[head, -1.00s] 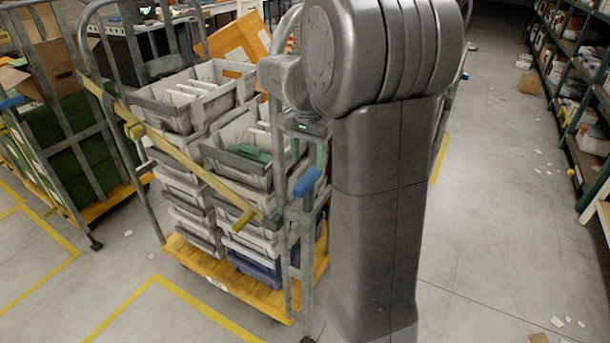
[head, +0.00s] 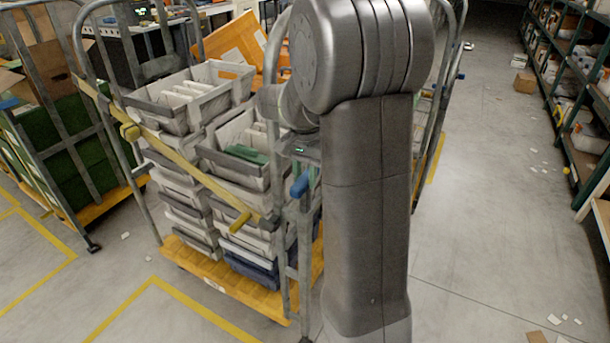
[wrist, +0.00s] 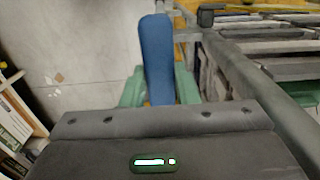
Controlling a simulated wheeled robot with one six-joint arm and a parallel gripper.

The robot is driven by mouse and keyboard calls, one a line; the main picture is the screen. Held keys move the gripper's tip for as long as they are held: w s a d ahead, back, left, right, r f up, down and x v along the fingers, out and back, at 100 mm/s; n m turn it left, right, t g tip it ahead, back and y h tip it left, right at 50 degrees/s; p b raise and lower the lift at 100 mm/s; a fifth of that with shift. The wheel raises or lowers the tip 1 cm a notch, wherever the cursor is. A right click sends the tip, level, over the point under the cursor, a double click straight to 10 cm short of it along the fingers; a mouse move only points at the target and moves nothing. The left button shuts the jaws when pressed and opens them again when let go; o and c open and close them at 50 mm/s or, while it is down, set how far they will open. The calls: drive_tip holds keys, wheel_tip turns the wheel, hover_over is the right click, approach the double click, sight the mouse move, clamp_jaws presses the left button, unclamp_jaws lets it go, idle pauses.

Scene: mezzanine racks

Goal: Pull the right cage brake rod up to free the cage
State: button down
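The right cage (head: 280,303) is the roll cage full of grey totes in the middle of the head view. Its brake rod handle is a blue grip (head: 300,186) at the right front post, partly covered by my arm. In the wrist view the blue grip (wrist: 157,55) sits between the two green fingers of my gripper (wrist: 159,88), one on each side. The grip fills nearly all the room between them. Whether the fingers press on it I cannot tell.
A yellow bar (head: 185,160) crosses the right cage's front. Shelving (head: 575,110) lines the right edge. The floor (head: 475,200) between is open, with small paper scraps.

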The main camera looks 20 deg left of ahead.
drive_tip(key=shift+r+p, duration=2.35)
drive_tip(key=shift+r, duration=0.75)
drive_tip(key=shift+w, duration=0.1)
drive_tip(key=c, duration=1.2)
unclamp_jaws()
drive_tip(key=shift+r, duration=0.1)
drive_tip(key=shift+o, duration=0.4)
wheel_tip(320, 180, up, 14)
drive_tip(key=shift+f+b, duration=0.2)
drive_tip(key=shift+b, duration=0.15)
